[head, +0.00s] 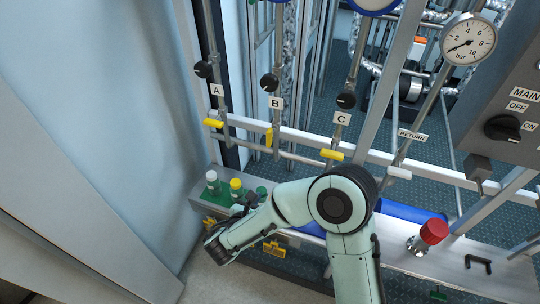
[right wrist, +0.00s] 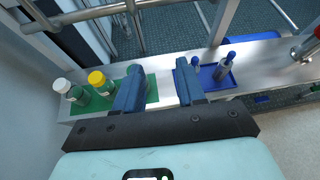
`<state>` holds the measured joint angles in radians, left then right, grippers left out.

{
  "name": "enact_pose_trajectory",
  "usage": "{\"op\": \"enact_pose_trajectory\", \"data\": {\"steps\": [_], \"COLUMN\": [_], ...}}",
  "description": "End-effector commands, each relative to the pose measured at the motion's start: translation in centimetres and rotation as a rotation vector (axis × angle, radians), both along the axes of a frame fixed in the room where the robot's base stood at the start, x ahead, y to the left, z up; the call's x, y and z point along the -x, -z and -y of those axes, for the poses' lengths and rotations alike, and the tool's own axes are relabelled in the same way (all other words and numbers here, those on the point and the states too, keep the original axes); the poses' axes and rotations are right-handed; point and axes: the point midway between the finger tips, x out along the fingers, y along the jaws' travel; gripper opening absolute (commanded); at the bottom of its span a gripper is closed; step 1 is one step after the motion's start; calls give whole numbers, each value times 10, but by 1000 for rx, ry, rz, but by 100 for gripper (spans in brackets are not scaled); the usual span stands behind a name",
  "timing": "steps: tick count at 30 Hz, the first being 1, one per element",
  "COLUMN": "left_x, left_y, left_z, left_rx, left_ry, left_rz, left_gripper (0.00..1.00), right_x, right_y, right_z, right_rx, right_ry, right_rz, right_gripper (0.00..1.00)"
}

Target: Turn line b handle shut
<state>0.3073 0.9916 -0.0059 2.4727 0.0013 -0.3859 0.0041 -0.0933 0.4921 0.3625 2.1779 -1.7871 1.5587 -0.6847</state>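The line B handle (head: 269,137) is a yellow lever on the pipe below the B label (head: 275,103). It stands upright, in line with its pipe. The line A handle (head: 213,123) and line C handle (head: 332,154) are yellow levers lying crosswise to their pipes. My right gripper (right wrist: 157,72) is open and empty over the bench in the right wrist view, with its two blue fingers apart. In the head view my right arm crosses in front of the bench, below and apart from the line B handle. My left gripper is not in view.
The metal bench (head: 460,262) carries a green mat (right wrist: 150,92) with white-capped (head: 211,176) and yellow-capped (head: 236,184) bottles, a blue mat (right wrist: 208,76) with blue-topped items, and a red-topped item (head: 433,232). A pale rail (head: 300,137) runs behind the handles. A control box (head: 500,100) stands right.

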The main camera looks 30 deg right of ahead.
Motion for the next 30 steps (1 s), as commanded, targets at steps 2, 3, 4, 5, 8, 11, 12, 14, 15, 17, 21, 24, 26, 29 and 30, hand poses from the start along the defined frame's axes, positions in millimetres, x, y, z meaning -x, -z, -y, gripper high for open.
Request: {"op": "enact_pose_trajectory", "data": {"steps": [2, 3, 4, 5, 8, 11, 12, 14, 15, 17, 21, 24, 26, 29, 30], "left_x": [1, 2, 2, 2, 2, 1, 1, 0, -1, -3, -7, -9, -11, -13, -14], "left_y": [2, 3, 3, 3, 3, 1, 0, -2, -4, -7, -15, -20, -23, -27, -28], "left_z": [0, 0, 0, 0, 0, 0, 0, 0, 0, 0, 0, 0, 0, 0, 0], "left_rx": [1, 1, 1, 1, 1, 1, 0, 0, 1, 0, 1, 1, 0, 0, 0], "left_ry": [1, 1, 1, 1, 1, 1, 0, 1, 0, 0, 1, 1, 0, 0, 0], "left_rz": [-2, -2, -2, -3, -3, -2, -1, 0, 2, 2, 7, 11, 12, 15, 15], "left_gripper": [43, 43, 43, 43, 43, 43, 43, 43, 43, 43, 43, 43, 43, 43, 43], "right_x": [-18, -22, -24, -25, -27, -31, -34, -40, -45, -53, -73, -87, -93, -103, -105], "right_y": [-57, -79, -93, -105, -129, -136, -136, -136, -136, -136, -136, -137, -136, -136, -136], "right_z": [-8, -11, -13, -15, -17, -12, -9, -1, 5, 15, 39, 54, 62, 72, 75], "right_rx": [131, 182, 213, 238, 290, 306, 307, 306, 305, 305, 304, 304, 303, 301, 302], "right_ry": [-55, -68, -75, -80, -83, -82, -81, -79, -78, -77, -77, -79, -79, -80, -81], "right_rz": [147, 204, 241, 271, 336, 353, 352, 352, 351, 350, 350, 349, 349, 350, 351], "right_gripper": [39, 39, 39, 39, 39, 39, 39, 39, 39, 39, 39, 39, 39, 39, 39]}}
